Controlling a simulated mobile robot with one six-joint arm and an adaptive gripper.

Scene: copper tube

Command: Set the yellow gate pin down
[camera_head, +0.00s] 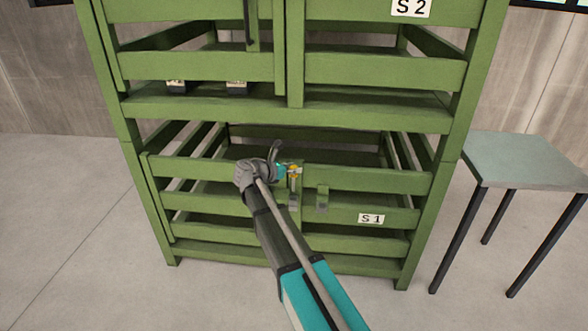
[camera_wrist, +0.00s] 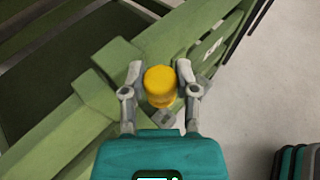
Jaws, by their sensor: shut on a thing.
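The yellow gate pin (camera_wrist: 160,84) sits between the two fingers of my gripper (camera_wrist: 160,88) in the wrist view, with its round top facing the camera. My gripper is shut on the pin. The pin's lower part is hidden in the wrist view, and I cannot tell whether it touches the gate's latch.
The green rack's lower gate (camera_head: 367,180) carries an S1 label (camera_head: 371,218). The upper section has an S2 label (camera_head: 411,7). A table with a bare grey-green top (camera_head: 530,160) stands at the right. Open concrete floor (camera_head: 70,220) lies at the left.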

